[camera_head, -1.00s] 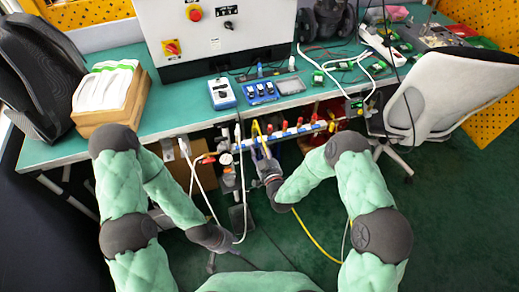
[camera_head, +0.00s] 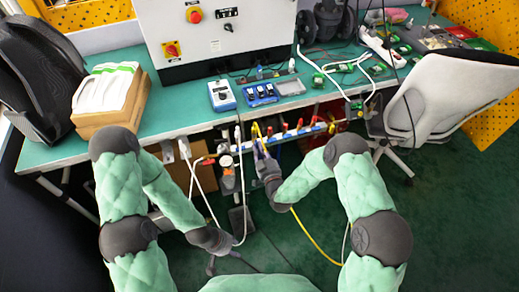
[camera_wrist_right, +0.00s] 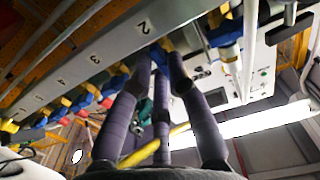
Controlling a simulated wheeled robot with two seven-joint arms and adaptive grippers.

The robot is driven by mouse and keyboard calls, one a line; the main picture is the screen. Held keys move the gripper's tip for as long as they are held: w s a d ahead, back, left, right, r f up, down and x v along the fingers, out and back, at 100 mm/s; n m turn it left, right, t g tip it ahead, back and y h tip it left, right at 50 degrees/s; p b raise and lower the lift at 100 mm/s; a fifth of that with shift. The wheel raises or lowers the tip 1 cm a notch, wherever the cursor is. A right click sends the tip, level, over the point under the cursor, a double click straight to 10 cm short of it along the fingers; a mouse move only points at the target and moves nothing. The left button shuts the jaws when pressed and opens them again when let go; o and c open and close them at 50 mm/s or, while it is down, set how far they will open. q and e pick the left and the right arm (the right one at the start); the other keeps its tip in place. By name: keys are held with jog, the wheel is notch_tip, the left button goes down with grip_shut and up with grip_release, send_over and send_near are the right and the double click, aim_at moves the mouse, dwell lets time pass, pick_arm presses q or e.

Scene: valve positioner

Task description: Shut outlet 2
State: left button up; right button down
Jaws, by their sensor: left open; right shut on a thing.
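The manifold (camera_wrist_right: 112,50) is a pale bar with printed numbers, and it runs below the bench edge in the head view (camera_head: 300,132). The label 2 (camera_wrist_right: 143,28) marks outlet 2. My right gripper (camera_wrist_right: 162,62) has its dark fingers at outlet 2, shut on its valve handle, which the fingertips mostly hide. In the head view the right gripper (camera_head: 260,151) is at the manifold's left part, by a yellow hose (camera_head: 312,237). The handle's exact angle cannot be told. My left gripper (camera_head: 228,245) is open and empty, low and left of the manifold.
A pressure gauge (camera_head: 226,161) and white hoses (camera_head: 195,180) hang left of the right gripper. More valves with blue and yellow parts (camera_wrist_right: 72,103) line the manifold. The green bench (camera_head: 190,111) overhangs it. A grey chair (camera_head: 450,95) stands right. The floor in front is fairly clear.

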jog(key=n, duration=1.3)
jog(key=shift+s+a+r, duration=0.1)
jog(key=shift+a+r, duration=0.05)
jog(key=shift+n, duration=2.2)
jog(key=c, duration=1.2)
grip_release()
